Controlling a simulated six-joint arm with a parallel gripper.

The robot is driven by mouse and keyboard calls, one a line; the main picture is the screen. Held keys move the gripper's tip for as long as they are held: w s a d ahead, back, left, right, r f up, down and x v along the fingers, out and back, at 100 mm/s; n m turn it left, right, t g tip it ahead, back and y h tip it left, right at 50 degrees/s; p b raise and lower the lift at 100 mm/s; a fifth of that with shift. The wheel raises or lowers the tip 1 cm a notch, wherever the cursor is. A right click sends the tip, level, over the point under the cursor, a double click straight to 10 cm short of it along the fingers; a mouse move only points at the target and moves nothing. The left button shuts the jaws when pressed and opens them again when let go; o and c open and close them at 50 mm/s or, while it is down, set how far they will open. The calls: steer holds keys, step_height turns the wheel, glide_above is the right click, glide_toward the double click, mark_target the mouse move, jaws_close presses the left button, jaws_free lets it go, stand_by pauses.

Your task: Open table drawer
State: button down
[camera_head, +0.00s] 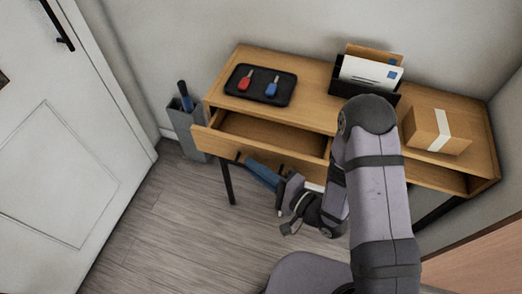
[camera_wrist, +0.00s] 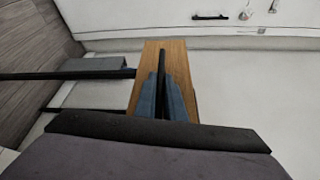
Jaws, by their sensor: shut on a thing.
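The wooden table (camera_head: 312,112) stands against the back wall. Its left drawer (camera_head: 212,142) is pulled partly out, and its empty interior shows. My gripper (camera_head: 246,163) is at the drawer's front panel, reaching in from below right. In the wrist view the blue fingers (camera_wrist: 162,82) are closed around a dark, narrow handle, with the wooden drawer front (camera_wrist: 180,58) behind them.
On the table are a black tray (camera_head: 238,92) with a red-handled and a blue-handled key, a black letter holder (camera_head: 338,88) and a taped box (camera_head: 420,131). A grey umbrella bin (camera_head: 186,128) stands left of the table. A white door (camera_head: 60,150) is at left; floor between is clear.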

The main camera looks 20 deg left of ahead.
steer(key=shift+s, duration=0.95)
steer(key=c, duration=1.8)
jaws_free()
steer(key=shift+c, duration=0.2)
steer(key=shift+r, duration=0.1)
